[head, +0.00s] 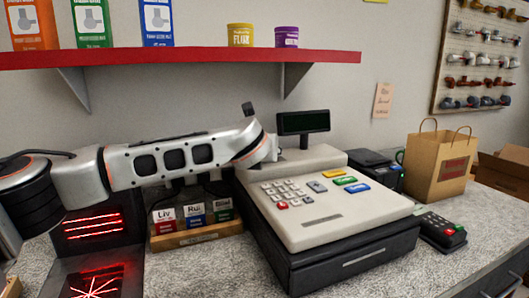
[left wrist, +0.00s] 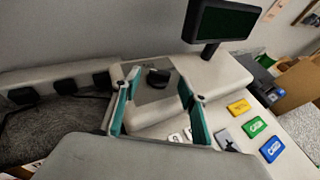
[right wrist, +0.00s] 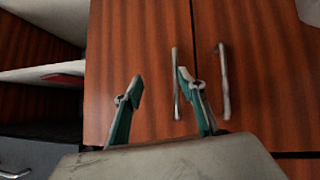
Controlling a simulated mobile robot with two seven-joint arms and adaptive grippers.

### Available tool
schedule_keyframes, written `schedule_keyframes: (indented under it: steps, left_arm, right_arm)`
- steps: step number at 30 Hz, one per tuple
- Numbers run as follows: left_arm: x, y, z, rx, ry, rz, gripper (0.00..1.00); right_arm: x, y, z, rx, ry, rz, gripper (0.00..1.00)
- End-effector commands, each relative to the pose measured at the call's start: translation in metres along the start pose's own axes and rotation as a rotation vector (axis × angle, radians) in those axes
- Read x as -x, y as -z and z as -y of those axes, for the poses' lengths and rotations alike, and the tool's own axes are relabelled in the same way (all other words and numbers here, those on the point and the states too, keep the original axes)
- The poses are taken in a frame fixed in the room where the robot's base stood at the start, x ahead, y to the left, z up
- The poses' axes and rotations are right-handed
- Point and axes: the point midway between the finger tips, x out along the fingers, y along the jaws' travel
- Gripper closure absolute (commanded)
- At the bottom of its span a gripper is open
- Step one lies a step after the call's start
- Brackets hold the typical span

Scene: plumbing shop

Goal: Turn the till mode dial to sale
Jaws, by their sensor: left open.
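The cream till (head: 325,215) stands on the counter with its keypad facing me. Its mode dial (left wrist: 158,77) shows in the left wrist view as a small black knob on a grey plate at the back of the till; its markings cannot be read. In the head view the dial is hidden around my left wrist. My left gripper (left wrist: 160,84) is open, its two teal-lined fingers apart on either side of the dial in the picture. I cannot tell whether they touch it. My right gripper (right wrist: 160,77) is open and empty in front of brown cabinet doors, outside the head view.
A customer display (head: 303,122) rises beside the dial. A card box stand (head: 195,232) and a red-lit scanner (head: 92,228) lie left of the till. A card terminal (head: 441,230) and a paper bag (head: 437,168) stand right. A red shelf (head: 180,57) hangs above my left arm.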

Motion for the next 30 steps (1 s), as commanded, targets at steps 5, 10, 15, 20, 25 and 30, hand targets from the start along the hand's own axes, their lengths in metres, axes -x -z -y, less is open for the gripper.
schedule_keyframes:
  steps: [5, 10, 15, 20, 25, 30]
  left_arm:
    - [-0.016, 0.000, 0.001, 0.000, 0.001, 0.000, 0.57]
    - [-0.021, 0.000, 0.000, 0.001, 0.000, 0.000, 0.57]
    - [-0.021, -0.001, 0.000, 0.000, 0.001, 0.001, 0.57]
    - [-0.021, -0.001, 0.000, 0.000, 0.001, 0.001, 0.85]
    - [-0.021, -0.001, 0.000, 0.000, 0.001, 0.001, 0.95]
    - [-0.021, 0.000, -0.001, -0.006, 0.015, 0.001, 0.95]
  right_arm:
    - [0.000, 0.004, -0.001, 0.000, -0.002, -0.007, 0.60]
    - [-0.001, 0.009, -0.004, 0.002, -0.007, -0.017, 0.60]
    - [-0.004, 0.014, -0.008, 0.004, -0.012, -0.025, 0.60]
    - [-0.004, 0.013, -0.008, 0.005, -0.012, -0.023, 0.60]
    - [-0.003, 0.009, -0.006, 0.004, -0.010, -0.017, 0.60]
    - [-0.003, 0.005, -0.005, 0.003, -0.008, -0.010, 0.60]
